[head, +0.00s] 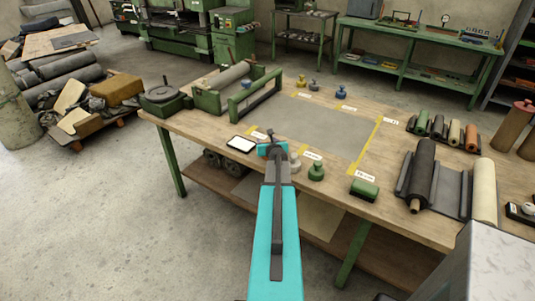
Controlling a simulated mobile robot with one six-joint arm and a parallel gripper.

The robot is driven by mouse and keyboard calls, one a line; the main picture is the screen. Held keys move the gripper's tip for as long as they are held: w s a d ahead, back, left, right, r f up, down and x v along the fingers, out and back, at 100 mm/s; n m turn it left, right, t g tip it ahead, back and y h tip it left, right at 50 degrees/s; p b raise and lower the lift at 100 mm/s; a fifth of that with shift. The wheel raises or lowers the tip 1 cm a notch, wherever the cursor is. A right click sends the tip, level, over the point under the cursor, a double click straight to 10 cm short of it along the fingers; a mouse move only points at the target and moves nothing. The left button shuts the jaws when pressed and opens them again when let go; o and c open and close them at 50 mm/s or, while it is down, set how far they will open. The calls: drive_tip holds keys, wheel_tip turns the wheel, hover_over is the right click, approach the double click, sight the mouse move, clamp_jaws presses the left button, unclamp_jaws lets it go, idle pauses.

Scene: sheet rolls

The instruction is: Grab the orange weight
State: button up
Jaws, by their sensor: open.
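I cannot make out a clearly orange weight in the head view. Small knobbed weights stand around the grey sheet (322,125) on the workbench: a green one (317,171) and a pale one (295,162) at the near edge, a blue one (340,92) and a grey-blue one (315,86) at the far edge. Another small piece (302,80) stands beside these, its colour hard to tell. My gripper (272,150) is open over the near edge of the bench, left of the pale weight. My teal arm hides part of the bench's front.
A green roller frame (257,96) stands on the left of the workbench (390,200). A white-screened tablet (241,144) lies left of my gripper. A green block (364,189) and a dark roll (422,172) are to the right. Concrete floor is clear at left.

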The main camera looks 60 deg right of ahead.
idle(0.5)
clamp_jaws()
drive_tip(key=shift+r, duration=0.1)
